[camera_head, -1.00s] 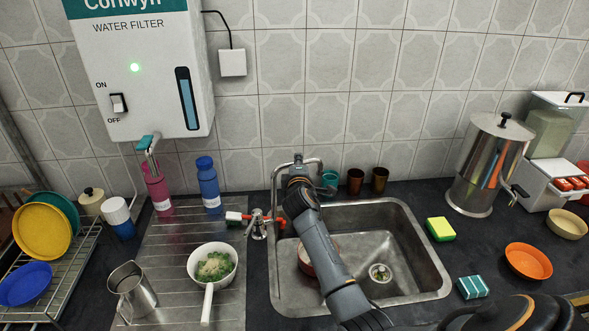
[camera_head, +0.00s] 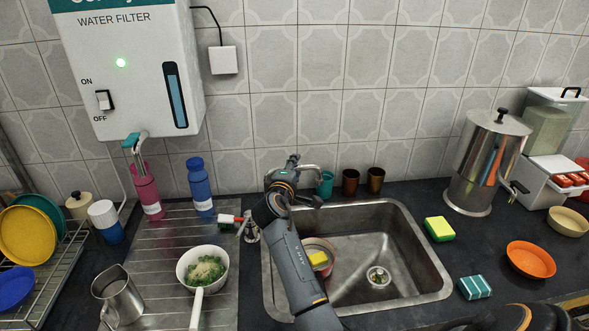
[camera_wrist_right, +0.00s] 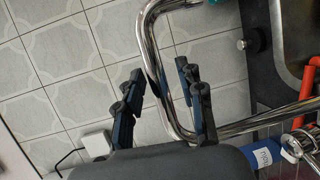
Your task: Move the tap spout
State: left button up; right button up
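The chrome tap spout (camera_head: 312,168) stands behind the sink in the head view, largely hidden by my right gripper (camera_head: 283,176). In the right wrist view the bent spout tube (camera_wrist_right: 161,75) runs between the fingers of my right gripper (camera_wrist_right: 162,98), which are apart. My left gripper is not in view.
The steel sink (camera_head: 414,262) holds a pot (camera_head: 329,246) with a yellow thing in it. Teal and brown cups (camera_head: 350,183) stand behind the sink. Pink and blue bottles (camera_head: 201,187) and a bowl of food (camera_head: 222,272) are to the left.

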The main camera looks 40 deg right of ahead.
jog(key=v, duration=0.7)
jog(key=shift+s+a, duration=0.15)
jog(key=shift+a, duration=0.05)
dwell(0.5)
